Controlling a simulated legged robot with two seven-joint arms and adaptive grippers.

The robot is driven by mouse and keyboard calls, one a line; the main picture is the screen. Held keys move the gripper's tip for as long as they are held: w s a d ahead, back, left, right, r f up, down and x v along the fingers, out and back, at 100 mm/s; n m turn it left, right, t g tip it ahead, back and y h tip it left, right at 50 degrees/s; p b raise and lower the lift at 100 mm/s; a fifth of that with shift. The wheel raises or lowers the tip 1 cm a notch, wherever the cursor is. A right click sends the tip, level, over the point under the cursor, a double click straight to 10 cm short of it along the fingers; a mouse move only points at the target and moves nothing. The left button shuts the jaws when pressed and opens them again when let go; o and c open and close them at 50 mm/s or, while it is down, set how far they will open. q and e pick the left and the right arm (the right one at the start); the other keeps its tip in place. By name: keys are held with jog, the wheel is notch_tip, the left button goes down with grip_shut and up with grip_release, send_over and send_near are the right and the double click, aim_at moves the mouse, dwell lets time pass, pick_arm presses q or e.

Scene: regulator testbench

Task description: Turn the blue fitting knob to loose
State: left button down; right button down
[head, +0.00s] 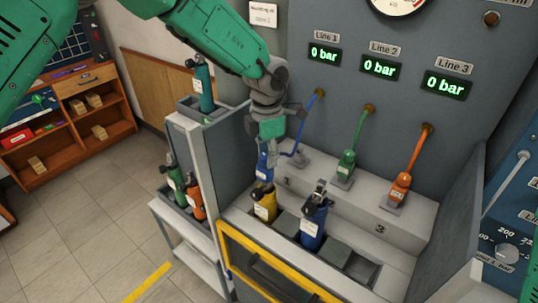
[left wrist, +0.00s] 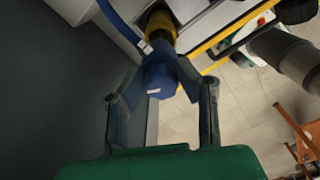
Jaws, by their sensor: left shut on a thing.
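The blue fitting (head: 265,167) sits upright on top of a yellow cylinder (head: 265,206) in the bench trough. My left gripper (head: 267,151) comes down on it from above and is shut on it. In the left wrist view, the blue fitting (left wrist: 159,76) lies between the two fingertips (left wrist: 161,84), with the yellow cylinder (left wrist: 160,24) beyond it. A blue hose (head: 306,121) runs from the wall panel down towards the fitting. The fingers partly hide the fitting's top in the head view. My right gripper is not in view.
A blue cylinder (head: 313,225) stands close to the right of the yellow one. Green (head: 348,162) and orange (head: 400,187) fittings rest on the ledge behind. A yellow rail (head: 265,262) borders the front. A side rack (head: 187,212) holds several cylinders. All three line displays read 0 bar.

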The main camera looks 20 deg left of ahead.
pick_arm(q)
jog(key=shift+s+a+f+n, duration=0.1)
jog(key=shift+s+a+n, duration=0.05)
jog(key=shift+n, duration=0.25)
jog(key=n+p, duration=0.2)
jog(key=n, duration=0.1)
jog(key=shift+d, duration=0.35)
jog(key=n, duration=0.1)
jog(key=n+p, duration=0.1)
jog(key=n, duration=0.2)
jog(key=shift+a+n+p, duration=0.25)
jog(key=shift+n+p, duration=0.1)
jog(key=shift+n, duration=0.05)
jog(key=n, duration=0.2)
jog(key=shift+d+n+p, duration=0.1)
jog(key=shift+n+p, duration=0.2)
jog(key=shift+p, duration=0.1)
jog(key=n+p, duration=0.1)
jog(key=n, duration=0.5)
jog(key=shift+s+f, duration=0.1)
jog(key=n+p, duration=0.1)
jog(key=n, duration=0.5)
jog(key=shift+n, duration=0.4)
